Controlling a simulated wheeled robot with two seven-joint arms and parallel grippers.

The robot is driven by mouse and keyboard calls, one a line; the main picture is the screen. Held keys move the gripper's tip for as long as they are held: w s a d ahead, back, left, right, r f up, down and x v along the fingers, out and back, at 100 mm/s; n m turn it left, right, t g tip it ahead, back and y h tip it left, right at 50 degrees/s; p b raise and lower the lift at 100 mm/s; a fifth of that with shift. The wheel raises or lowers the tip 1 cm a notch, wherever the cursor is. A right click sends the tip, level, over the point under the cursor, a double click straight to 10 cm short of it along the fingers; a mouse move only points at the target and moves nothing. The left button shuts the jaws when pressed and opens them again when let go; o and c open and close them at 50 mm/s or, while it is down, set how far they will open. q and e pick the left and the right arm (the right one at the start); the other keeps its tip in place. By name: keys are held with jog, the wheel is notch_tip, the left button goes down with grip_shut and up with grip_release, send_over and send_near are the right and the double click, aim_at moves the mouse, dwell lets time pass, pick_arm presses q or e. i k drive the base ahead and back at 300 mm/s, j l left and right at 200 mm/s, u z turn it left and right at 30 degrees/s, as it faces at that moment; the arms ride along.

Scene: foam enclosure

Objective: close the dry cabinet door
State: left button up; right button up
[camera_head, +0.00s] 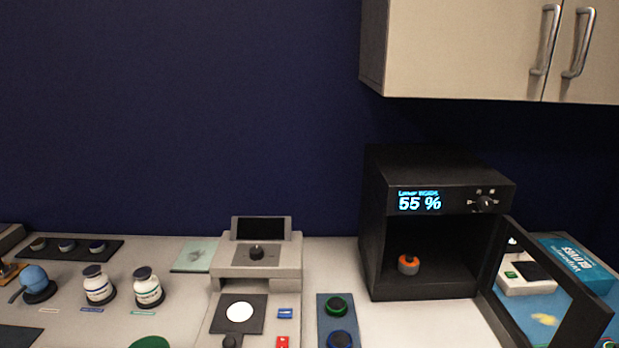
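The black dry cabinet (375,225) stands on the right part of the bench, with a lit display reading 55 % and a knob on its upper front. Its door (581,325) is a black frame with a clear pane. The door is swung open, hinged at the cabinet's right side and reaching toward me to the lower right. A small orange and grey jar (408,265) sits inside on the cabinet floor. Neither of my grippers shows in the head view.
A white device and a blue glove box (580,262) lie to the right, partly seen through the door pane. A grey instrument (256,262) and a tray with green and blue round items (337,325) stand left of the cabinet. White bottles (148,287) are farther left. A wall cupboard (460,45) hangs above.

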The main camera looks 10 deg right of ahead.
aim_at(587, 319)
jog(key=i+z, duration=0.1)
jog(key=z, duration=0.65)
